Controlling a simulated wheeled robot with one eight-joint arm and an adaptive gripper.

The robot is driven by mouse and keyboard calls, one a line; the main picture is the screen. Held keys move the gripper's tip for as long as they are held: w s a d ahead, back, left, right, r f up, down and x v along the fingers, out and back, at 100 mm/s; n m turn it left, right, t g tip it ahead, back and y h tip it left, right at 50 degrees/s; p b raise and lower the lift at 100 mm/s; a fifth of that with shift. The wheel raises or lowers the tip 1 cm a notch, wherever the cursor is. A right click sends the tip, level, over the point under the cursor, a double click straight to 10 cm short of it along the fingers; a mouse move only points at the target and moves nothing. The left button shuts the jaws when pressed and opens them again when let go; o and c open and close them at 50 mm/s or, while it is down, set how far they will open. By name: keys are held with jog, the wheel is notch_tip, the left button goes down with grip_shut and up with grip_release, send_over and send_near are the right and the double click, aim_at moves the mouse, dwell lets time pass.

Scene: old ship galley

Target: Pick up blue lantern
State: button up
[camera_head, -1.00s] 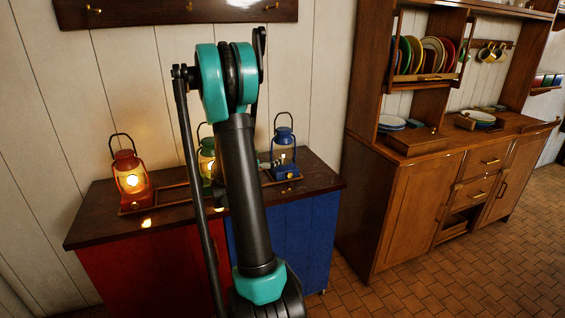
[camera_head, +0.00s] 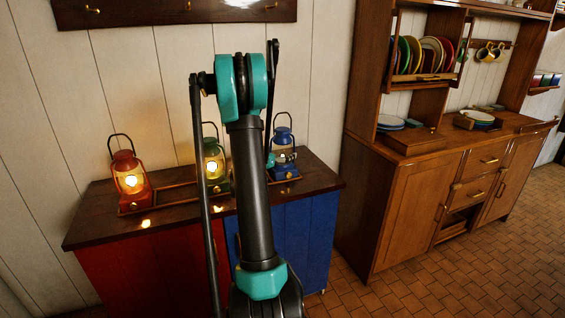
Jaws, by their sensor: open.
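The blue lantern (camera_head: 283,135) stands upright at the right end of the dark cabinet top, its wire handle raised. My gripper (camera_head: 287,159) is at the lantern's front, about mid-height, and is mostly hidden behind my arm. It is open; the jaws overlap the lantern in this view, and I cannot tell whether they touch it or stand around it. The lantern's base shows below the gripper.
A lit green lantern (camera_head: 213,152) and a lit red lantern (camera_head: 129,172) stand to the left on the same cabinet top (camera_head: 95,213). A wooden dresser (camera_head: 405,205) with plates stands at right. Tiled floor (camera_head: 470,270) lies open in front of it.

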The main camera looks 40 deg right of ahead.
jog(key=shift+c, duration=0.2)
jog(key=c, duration=1.9)
jog(key=shift+r, duration=0.1)
notch_tip(320, 180, up, 20)
jog(key=shift+f, duration=0.1)
